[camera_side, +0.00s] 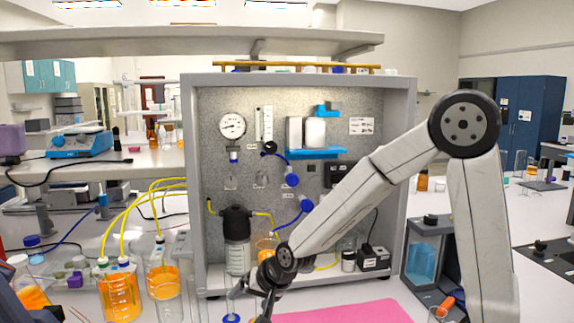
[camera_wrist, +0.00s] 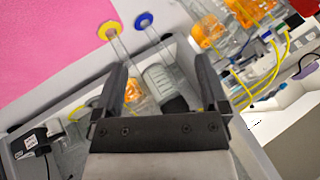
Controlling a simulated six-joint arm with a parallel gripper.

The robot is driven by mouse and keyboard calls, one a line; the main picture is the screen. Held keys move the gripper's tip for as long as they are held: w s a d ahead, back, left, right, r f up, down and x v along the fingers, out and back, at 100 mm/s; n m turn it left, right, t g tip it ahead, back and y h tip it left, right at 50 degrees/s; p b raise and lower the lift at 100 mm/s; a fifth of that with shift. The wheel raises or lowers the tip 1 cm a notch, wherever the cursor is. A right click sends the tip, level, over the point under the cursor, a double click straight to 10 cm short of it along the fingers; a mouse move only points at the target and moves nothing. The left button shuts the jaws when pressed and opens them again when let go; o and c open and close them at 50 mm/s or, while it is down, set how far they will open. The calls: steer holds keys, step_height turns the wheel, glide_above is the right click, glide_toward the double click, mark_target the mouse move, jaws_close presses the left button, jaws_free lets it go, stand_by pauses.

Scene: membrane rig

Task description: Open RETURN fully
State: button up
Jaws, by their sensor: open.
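No label reading RETURN is legible in either view, so I cannot tell which part it names. On the rig's back panel, an upper blue valve-like fitting (camera_side: 291,178) and a lower blue one (camera_side: 305,204) sit on blue tubing. My gripper (camera_side: 268,288) is low in front of the rig, well below and left of these fittings. In the wrist view my gripper (camera_wrist: 160,68) is open, with its two dark fingers apart and nothing held between them. The fittings cannot be made out in the wrist view.
The grey rig cabinet (camera_side: 187,180) holds a gauge (camera_side: 232,126) and a dark-capped filter vessel (camera_side: 237,240). Orange-filled bottles (camera_side: 121,295) with yellow tubes stand at left. Clear pieces with a yellow disc (camera_wrist: 110,31) and blue disc (camera_wrist: 144,20) stand near the pink mat (camera_wrist: 50,45).

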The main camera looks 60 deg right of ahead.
steer(key=w+d+r+m+t+h, duration=0.25)
steer(key=w+r+m, duration=0.25)
steer(key=w+m, duration=0.25)
steer(key=m+t+h, duration=0.3)
steer(key=m+h, duration=0.7)
steer(key=m, duration=1.6)
glide_toward(231, 182)
steer(key=shift+x, duration=2.3)
steer(key=shift+x, duration=3.85)
steer(key=shift+d, duration=0.1)
